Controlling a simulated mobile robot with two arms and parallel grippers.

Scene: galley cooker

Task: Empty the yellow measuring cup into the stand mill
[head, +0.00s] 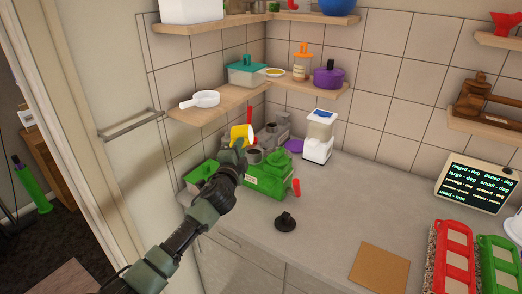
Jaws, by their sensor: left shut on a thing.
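The yellow measuring cup (242,132) is in my left gripper (238,146), near the back-left corner of the counter. The cup looks tilted, and my gripper hides part of it. Its contents cannot be made out. A green machine (270,177) with a red handle stands on the counter just below and right of the cup, with a round grey opening (254,155) at its left. It may be the stand mill, but I cannot be sure. The cup is above and left of this opening. My right gripper is out of view.
A white-based appliance (317,148) stands behind right. A black round piece (286,221) lies on the counter in front. A brown board (379,269) lies front right; the middle counter is clear.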

